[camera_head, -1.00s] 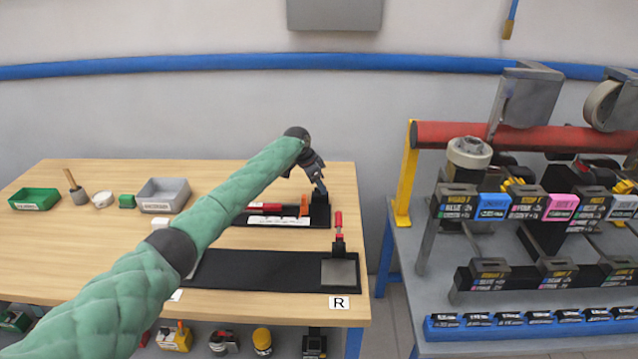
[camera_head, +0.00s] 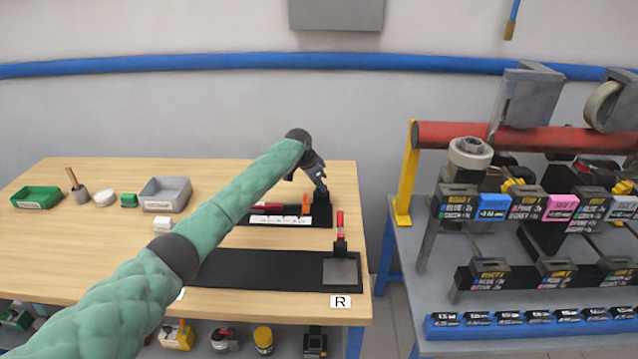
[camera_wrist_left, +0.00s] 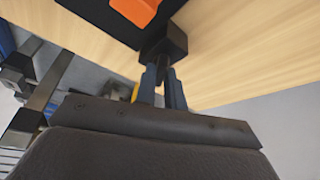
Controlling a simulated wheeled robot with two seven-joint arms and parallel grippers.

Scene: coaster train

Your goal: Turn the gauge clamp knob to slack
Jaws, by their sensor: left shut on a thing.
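The gauge (camera_head: 278,222) is a black base with a white label strip, red and orange parts and a black block (camera_head: 318,210) at its right end. My left gripper (camera_head: 323,187) reaches down onto this block from above. In the left wrist view the two dark blue fingers (camera_wrist_left: 163,85) are shut on a small dark knob (camera_wrist_left: 161,62) on the black block. The knob is mostly hidden between the fingers, and I cannot read its turn position. The gauge's orange part (camera_wrist_left: 137,10) shows at the top of that view. My right gripper is not in view.
A long black plate (camera_head: 260,268) with a grey pad and red-handled clamp (camera_head: 340,226) lies in front, marked R (camera_head: 340,301). A grey bin (camera_head: 165,194) and green tray (camera_head: 37,197) stand left. A grey rack table (camera_head: 405,290) is right.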

